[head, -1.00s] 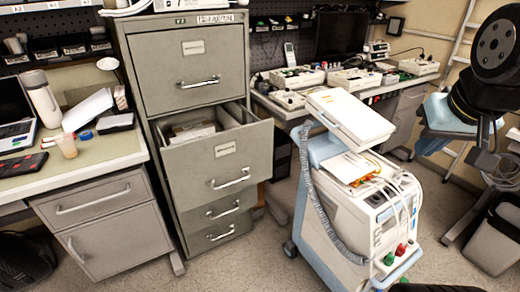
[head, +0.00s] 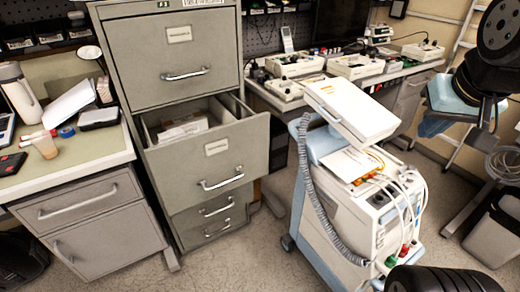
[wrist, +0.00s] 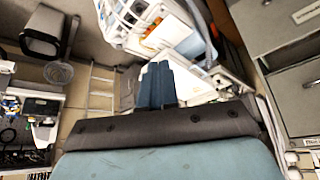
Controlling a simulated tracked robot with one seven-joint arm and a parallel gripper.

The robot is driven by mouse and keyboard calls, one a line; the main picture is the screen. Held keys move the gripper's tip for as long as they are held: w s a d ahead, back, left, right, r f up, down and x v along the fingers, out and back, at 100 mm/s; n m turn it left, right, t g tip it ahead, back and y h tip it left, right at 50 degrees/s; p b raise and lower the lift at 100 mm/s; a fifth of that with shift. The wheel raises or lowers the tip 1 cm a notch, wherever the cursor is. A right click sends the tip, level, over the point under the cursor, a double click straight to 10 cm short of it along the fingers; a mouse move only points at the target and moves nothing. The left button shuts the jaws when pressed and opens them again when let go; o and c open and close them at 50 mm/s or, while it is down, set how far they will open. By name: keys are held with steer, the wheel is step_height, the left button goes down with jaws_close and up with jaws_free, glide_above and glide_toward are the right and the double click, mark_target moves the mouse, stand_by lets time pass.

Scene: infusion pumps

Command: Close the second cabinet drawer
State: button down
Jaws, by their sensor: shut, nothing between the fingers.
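The tall grey filing cabinet (head: 115,70) stands at left centre in the head view. Its second drawer from the top (head: 195,165) is pulled out, with papers and a box (head: 180,128) inside, and has a silver handle (head: 222,182). The top drawer (head: 180,55) and the two lower drawers are shut. In the wrist view, my gripper (wrist: 160,85) shows its blue-grey fingers together and empty, apart from the cabinet. Part of a grey cabinet with drawer fronts (wrist: 300,85) shows at the right edge there.
A white and blue medical cart (head: 345,200) with a grey hose stands just right of the open drawer. A low desk cabinet (head: 90,215) is on the left. A bench with devices (head: 350,65) runs behind. Some floor (head: 235,260) is clear before the cabinet.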

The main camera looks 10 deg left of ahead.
steer(key=w+a+f+m, duration=0.2)
steer(key=w+a+f, duration=0.45)
steer(key=w, duration=0.35)
steer(key=m+t+y, duration=0.1)
steer(key=m+y, duration=0.5)
steer(key=m, duration=0.2)
glide_toward(251, 157)
step_height(251, 157, down, 4)
steer(key=w+a, duration=0.2)
steer(key=shift+w+a+f, duration=0.15)
steer(key=shift+w+a, duration=0.2)
steer(key=shift+w, duration=0.25)
